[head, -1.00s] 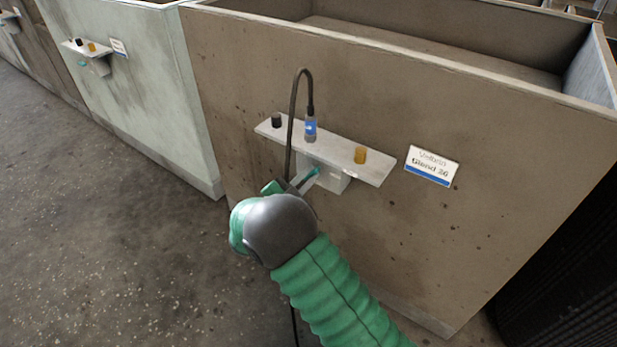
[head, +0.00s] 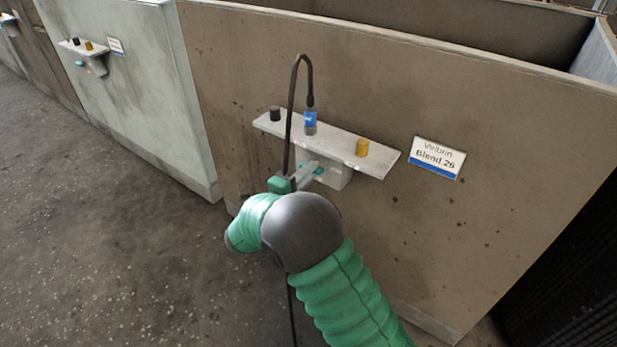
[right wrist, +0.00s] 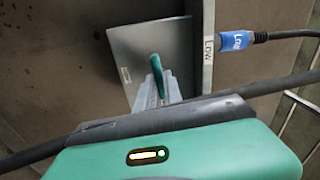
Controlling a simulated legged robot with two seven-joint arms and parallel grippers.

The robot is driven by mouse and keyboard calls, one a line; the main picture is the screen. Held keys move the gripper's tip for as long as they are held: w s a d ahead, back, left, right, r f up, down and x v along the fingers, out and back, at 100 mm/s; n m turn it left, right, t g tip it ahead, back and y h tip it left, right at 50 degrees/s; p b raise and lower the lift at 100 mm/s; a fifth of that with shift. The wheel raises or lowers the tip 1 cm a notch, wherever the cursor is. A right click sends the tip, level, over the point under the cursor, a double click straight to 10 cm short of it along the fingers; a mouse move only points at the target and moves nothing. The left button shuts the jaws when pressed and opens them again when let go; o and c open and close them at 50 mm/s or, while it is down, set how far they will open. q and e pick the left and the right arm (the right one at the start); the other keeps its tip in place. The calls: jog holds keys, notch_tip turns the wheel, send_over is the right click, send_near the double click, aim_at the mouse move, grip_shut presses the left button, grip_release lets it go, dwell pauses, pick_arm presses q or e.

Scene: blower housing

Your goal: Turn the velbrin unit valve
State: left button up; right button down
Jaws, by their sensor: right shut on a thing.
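The velbrin unit is the brown, stained housing (head: 400,110) with a "Velbrin Blend 26" sign (head: 437,158). Its valve has a small teal handle (head: 319,171) on the grey box (head: 338,176) under a ledge. The handle also shows in the right wrist view (right wrist: 157,66), upright and slightly tilted. My right gripper (head: 308,171) reaches in from the front and is shut on the handle; its grey fingers (right wrist: 156,88) lie along both sides of it. My wrist hides part of the box's front. My left gripper is not in view.
The ledge (head: 345,145) carries a black knob (head: 275,113), a blue-labelled connector (head: 310,122) and a yellow knob (head: 362,147). A dark hose (head: 291,95) arches from the connector down beside my gripper. A pale green unit (head: 130,85) stands left. Floor at left is clear.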

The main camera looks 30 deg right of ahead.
jog(key=shift+s+f+m, duration=0.15)
jog(key=shift+f+m, duration=0.2)
jog(key=shift+m, duration=0.05)
jog(key=shift+b, duration=0.3)
jog(key=c, duration=1.5)
grip_release()
jog(key=shift+o, duration=0.2)
jog(key=shift+r, duration=0.15)
jog(key=shift+a+r, duration=0.1)
